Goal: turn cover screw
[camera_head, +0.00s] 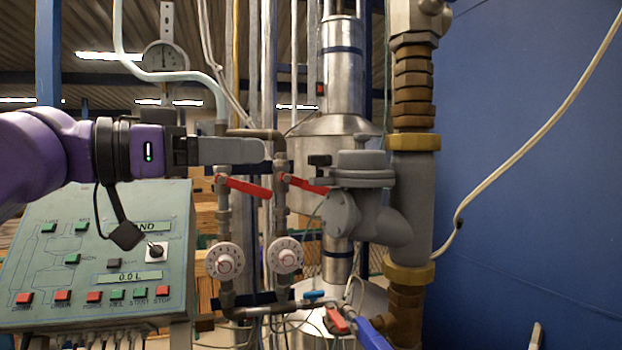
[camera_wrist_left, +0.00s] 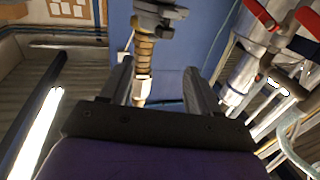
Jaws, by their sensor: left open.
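The grey water meter (camera_head: 362,200) is mounted on the vertical pipe right of centre in the head view. Its round cover (camera_head: 362,160) is on top, with a small dark part (camera_head: 320,160) at its left edge that may be the cover screw. My left gripper (camera_head: 266,151) is level with the cover, to its left and apart from it, pointing right. In the left wrist view the two fingers of my left gripper (camera_wrist_left: 158,75) are spread with nothing between them. A grey fitting (camera_wrist_left: 160,15), probably the meter, shows beyond the fingertips. My right gripper is not visible.
Red valve levers (camera_head: 243,187) and two white dials (camera_head: 285,255) sit on thin pipes below the left gripper. A green control panel (camera_head: 95,250) stands at lower left. A pressure gauge (camera_head: 163,58) is behind the arm. A blue wall (camera_head: 520,180) fills the right side.

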